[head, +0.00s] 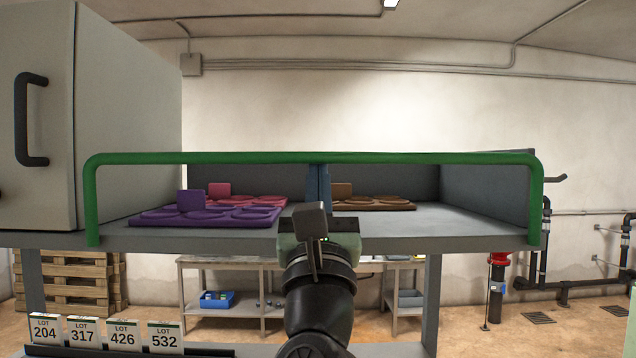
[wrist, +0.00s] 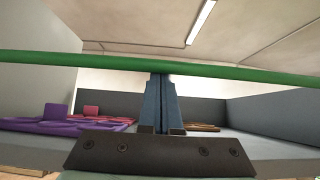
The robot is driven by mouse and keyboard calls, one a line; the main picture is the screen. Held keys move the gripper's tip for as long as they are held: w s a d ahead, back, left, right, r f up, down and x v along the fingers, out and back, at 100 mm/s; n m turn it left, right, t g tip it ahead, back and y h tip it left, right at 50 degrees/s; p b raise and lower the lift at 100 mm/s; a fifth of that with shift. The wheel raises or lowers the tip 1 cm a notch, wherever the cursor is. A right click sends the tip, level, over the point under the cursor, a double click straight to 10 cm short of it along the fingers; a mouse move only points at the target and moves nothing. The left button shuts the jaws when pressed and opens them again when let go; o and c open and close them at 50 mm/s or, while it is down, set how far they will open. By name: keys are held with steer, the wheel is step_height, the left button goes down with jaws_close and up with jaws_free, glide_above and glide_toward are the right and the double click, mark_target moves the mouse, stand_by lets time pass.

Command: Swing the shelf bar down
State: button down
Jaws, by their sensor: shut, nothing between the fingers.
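The green shelf bar (head: 400,158) is a U-shaped rail standing upright across the front of the grey shelf (head: 240,241), its two legs at the shelf's left and right ends. The bar also crosses the upper part of the wrist view (wrist: 240,72). My gripper (head: 319,170) is near the middle of the shelf front, its blue fingers pointing inward at the shelf. In the wrist view the fingers (wrist: 164,80) are together and empty, their tips showing just under the bar. I cannot tell whether they touch it.
Purple (head: 205,216), pink (head: 245,200) and brown (head: 370,203) trays lie on the shelf. A grey cabinet (head: 125,120) stands at the left. Lot labels (head: 123,335) line a lower ledge. The shelf's right part is clear.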

steer(key=shift+s+f+t+b, duration=0.1)
steer(key=shift+s+t+b, duration=0.25)
steer(key=shift+b, duration=1)
